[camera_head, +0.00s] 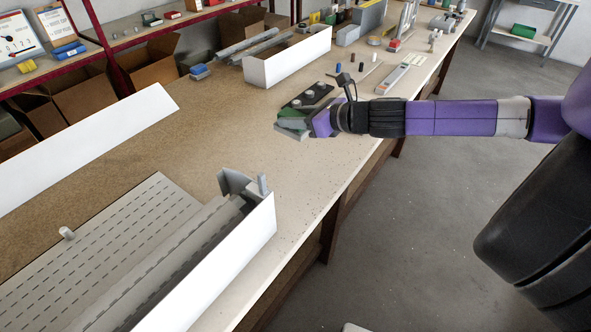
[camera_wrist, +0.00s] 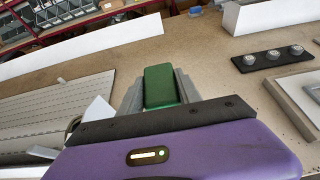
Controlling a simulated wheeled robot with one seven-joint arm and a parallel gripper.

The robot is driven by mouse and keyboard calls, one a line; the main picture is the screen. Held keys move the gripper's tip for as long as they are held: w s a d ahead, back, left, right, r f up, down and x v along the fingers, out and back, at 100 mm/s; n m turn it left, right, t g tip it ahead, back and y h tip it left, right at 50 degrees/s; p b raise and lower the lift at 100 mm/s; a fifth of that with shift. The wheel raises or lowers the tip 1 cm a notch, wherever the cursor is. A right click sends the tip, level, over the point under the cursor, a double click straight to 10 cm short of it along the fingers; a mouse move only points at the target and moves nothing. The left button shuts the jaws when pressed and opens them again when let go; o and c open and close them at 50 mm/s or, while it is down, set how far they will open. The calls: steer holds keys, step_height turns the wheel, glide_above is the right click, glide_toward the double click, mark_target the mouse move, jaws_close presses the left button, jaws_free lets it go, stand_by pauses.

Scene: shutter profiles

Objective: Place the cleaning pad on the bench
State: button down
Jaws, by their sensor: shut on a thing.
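The cleaning pad is a green block (camera_head: 292,113), held at the end of my arm in the head view. My gripper (camera_head: 288,124) is shut on it, over the light brown bench (camera_head: 225,122). In the wrist view, the green pad (camera_wrist: 160,86) sits between the two grey fingers of my gripper (camera_wrist: 160,80). The pad's near end is hidden by the gripper body. The gap between pad and bench is hard to judge.
A black plate with round knobs (camera_head: 308,96) lies just behind my gripper. A white box with profiles (camera_head: 290,60) stands further back. A long white-sided tray (camera_head: 235,262) and a perforated panel (camera_head: 120,235) fill the front left. Bare bench lies between them.

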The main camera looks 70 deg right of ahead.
step_height(320, 180, down, 18)
steer(key=shift+f+p, duration=0.2)
steer(key=shift+p, duration=0.25)
steer(key=shift+f, duration=0.1)
steer(key=c, duration=0.8)
jaws_free()
steer(key=shift+c, duration=0.2)
